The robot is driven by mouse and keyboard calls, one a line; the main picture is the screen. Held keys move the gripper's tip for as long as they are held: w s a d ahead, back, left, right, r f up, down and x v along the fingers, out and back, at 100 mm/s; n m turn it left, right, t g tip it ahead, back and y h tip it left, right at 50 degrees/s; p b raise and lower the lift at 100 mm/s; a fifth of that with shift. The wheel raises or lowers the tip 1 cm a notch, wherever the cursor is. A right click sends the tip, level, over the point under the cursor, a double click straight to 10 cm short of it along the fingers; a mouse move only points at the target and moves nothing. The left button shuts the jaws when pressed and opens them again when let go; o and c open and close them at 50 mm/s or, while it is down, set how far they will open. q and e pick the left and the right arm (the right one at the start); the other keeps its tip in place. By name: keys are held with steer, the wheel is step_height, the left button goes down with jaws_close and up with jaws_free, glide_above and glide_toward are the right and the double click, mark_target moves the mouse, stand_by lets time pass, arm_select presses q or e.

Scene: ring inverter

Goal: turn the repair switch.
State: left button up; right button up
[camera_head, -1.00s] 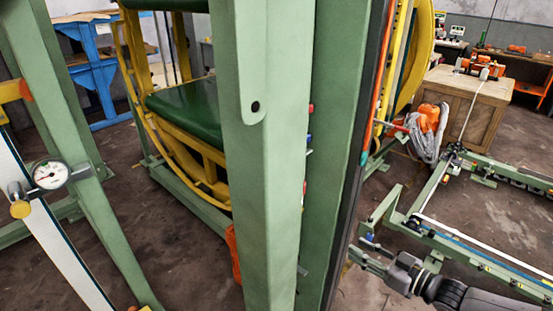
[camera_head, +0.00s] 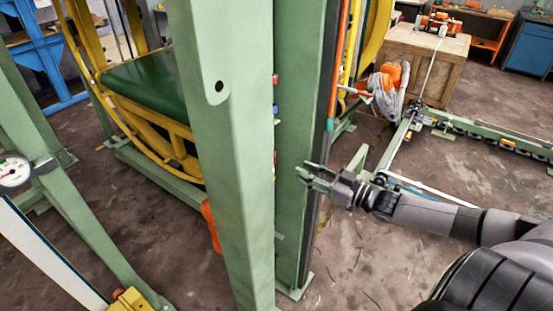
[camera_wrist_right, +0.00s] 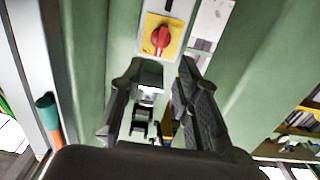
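The repair switch (camera_wrist_right: 160,38) is a red rotary knob on a yellow plate, on a green post, in the upper middle of the right wrist view. My right gripper (camera_wrist_right: 159,72) is open, its two fingers apart and nothing between them. Its tips lie just below the knob in that picture and look apart from it. In the head view my right gripper (camera_head: 305,175) is beside the green post (camera_head: 291,215), coming from the right. The knob cannot be made out in the head view. My left gripper is not in view.
A dark vertical strip (camera_head: 318,160) and an orange tube (camera_head: 339,60) run along the post. A second green post (camera_head: 225,150) stands nearer. A wooden crate (camera_head: 420,60) and green floor rails (camera_head: 490,132) are at the right. The floor below my right gripper is clear.

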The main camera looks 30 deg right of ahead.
steer(key=p+x, duration=0.1)
steer(key=x, duration=0.9)
steer(key=shift+w, duration=0.2)
steer(key=shift+a+r, duration=0.1)
steer(key=shift+c, duration=0.6)
jaws_close()
